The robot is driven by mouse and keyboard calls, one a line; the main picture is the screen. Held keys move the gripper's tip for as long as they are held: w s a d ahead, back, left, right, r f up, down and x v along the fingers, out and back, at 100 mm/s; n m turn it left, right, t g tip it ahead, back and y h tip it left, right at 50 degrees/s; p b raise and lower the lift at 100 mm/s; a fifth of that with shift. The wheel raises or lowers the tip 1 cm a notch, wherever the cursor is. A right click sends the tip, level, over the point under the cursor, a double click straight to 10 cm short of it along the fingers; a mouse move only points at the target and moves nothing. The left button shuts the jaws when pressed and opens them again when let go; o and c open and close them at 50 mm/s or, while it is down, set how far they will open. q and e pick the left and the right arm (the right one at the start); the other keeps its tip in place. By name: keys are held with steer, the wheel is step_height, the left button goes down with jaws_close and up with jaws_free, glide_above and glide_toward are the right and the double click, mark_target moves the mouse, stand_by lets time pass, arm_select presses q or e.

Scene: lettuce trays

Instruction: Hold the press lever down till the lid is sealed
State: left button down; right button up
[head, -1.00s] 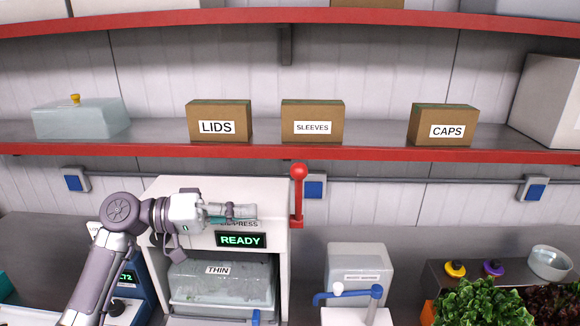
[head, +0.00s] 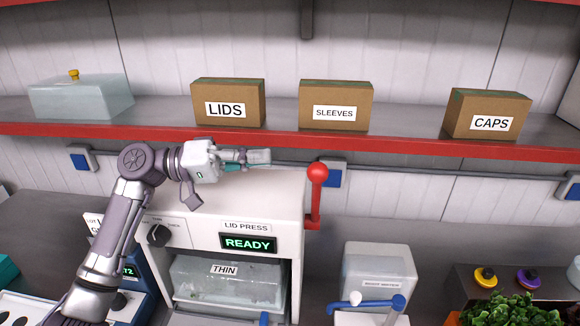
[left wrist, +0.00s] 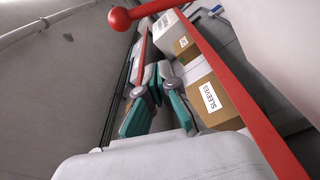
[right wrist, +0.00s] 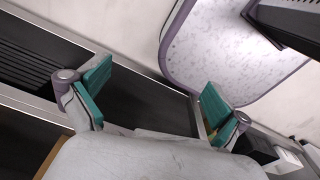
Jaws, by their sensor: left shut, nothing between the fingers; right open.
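The white lid press (head: 190,232) shows READY on its green-lit display (head: 248,243). Its red lever (head: 316,200) with a round knob stands upright at the press's right side; it also crosses the left wrist view (left wrist: 235,100). A clear container (head: 225,288) labelled THIN sits inside the press. My left gripper (head: 262,158) is shut and empty, over the top of the press, left of the lever knob and apart from it; it also shows in the left wrist view (left wrist: 160,112). My right gripper (right wrist: 155,95) is open and empty, seen only in the right wrist view.
A red-edged shelf (head: 420,145) above carries boxes marked LIDS (head: 210,92), SLEEVES (head: 315,92) and CAPS (head: 470,103). A white dispenser (head: 378,265) with a blue handle stands to the press's right, with leafy lettuce (head: 505,310) beyond.

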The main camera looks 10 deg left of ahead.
arm_select(q)
steer(key=d+p, duration=0.2)
steer(key=d, duration=0.3)
steer(key=p, duration=0.2)
glide_above(313, 202)
steer(key=a, duration=0.1)
steer(key=shift+w+a+f, duration=0.2)
steer(key=shift+f, duration=0.35)
arm_select(e)
steer(key=r, duration=0.2)
steer(key=w+r, duration=0.1)
steer(key=r, duration=0.1)
steer(key=shift+w+r, duration=0.15)
steer(key=shift+r, duration=0.15)
steer(key=shift+d, duration=0.1)
